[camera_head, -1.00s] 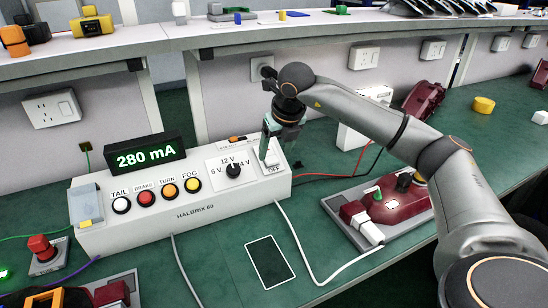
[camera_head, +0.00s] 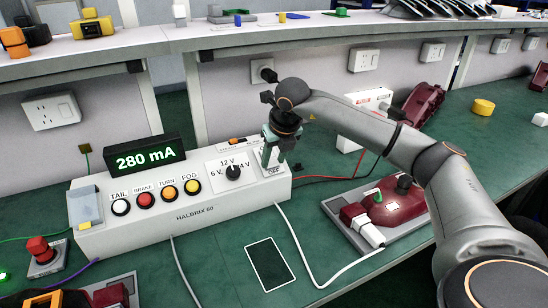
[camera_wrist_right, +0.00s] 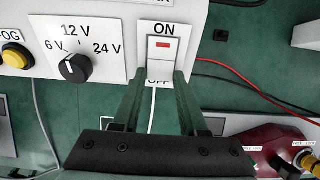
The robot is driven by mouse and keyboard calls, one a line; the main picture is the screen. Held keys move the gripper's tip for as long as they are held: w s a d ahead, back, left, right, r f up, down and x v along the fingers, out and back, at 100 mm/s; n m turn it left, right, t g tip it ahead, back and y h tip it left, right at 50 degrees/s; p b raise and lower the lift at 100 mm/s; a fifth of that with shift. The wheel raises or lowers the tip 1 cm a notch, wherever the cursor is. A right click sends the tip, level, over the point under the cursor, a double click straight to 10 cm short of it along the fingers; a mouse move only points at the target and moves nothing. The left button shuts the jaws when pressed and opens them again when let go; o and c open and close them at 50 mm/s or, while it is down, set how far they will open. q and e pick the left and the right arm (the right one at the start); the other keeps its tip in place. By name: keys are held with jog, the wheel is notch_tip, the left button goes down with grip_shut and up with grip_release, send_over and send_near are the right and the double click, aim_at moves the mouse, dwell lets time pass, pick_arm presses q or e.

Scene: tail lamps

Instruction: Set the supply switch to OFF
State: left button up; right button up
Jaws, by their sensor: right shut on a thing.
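The supply switch (camera_wrist_right: 161,52) is a white rocker with a red mark near its ON end, on the right part of the white control box (camera_head: 205,208). OFF is printed below it, partly hidden by my fingers in the wrist view. My right gripper (camera_wrist_right: 160,76) has its two green fingers at the switch's lower end, one on each side, shut on it. In the head view the right gripper (camera_head: 270,160) covers most of the switch. The display (camera_head: 146,157) reads 280 mA. My left gripper is not in view.
The voltage knob (camera_wrist_right: 72,68) is left of the switch. Lamp buttons, such as the yellow FOG button (camera_head: 192,186), line the box front. A red tail lamp (camera_head: 395,205) sits on a grey plate at right. Cables cross the green bench near a dark panel (camera_head: 270,264).

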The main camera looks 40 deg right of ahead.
grip_shut()
jog(key=shift+f+t+b, duration=0.4)
jog(key=shift+b, duration=0.6)
jog(key=shift+s+t+b, duration=0.15)
jog(key=shift+t+b, duration=0.15)
jog(key=shift+b, duration=0.35)
jog(key=shift+r, duration=0.2)
jog(key=o, duration=0.8)
grip_release()
